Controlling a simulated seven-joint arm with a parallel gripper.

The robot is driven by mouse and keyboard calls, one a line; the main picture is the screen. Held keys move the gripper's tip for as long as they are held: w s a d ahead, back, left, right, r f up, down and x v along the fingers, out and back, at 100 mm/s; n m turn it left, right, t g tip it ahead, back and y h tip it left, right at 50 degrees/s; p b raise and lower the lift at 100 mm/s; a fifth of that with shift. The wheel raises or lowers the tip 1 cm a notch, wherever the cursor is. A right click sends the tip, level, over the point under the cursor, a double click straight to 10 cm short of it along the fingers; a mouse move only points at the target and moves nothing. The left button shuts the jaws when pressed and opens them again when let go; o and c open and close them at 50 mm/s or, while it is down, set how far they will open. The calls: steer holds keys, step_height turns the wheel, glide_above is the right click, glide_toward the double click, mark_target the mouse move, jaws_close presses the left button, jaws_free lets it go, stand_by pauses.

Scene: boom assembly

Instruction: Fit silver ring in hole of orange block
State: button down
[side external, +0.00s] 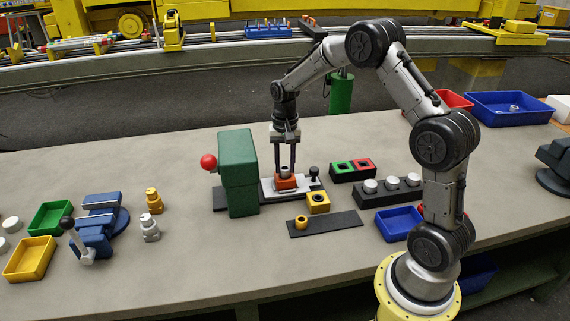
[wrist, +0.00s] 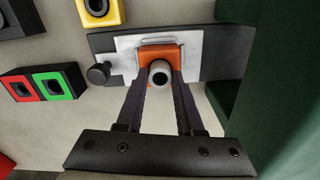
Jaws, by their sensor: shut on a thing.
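The orange block (side external: 286,183) sits on a light metal plate beside the green press. It also shows in the wrist view (wrist: 154,51), partly hidden by my fingers and the ring. My gripper (side external: 285,171) points down over the block, its two long dark fingers shut on the silver ring (wrist: 159,74). The ring is upright between the fingertips, with its dark bore visible in the wrist view. It overlaps the block in both views, and I cannot tell whether its lower end is inside the hole, which is hidden.
The green press (side external: 238,172) with a red knob stands close left of my gripper. A yellow block (side external: 318,202) is in front. Green and red sockets (side external: 352,168) and a black rack of silver pieces (side external: 388,192) lie right. The table's back is clear.

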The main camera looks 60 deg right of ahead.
steer(key=shift+f, duration=0.3)
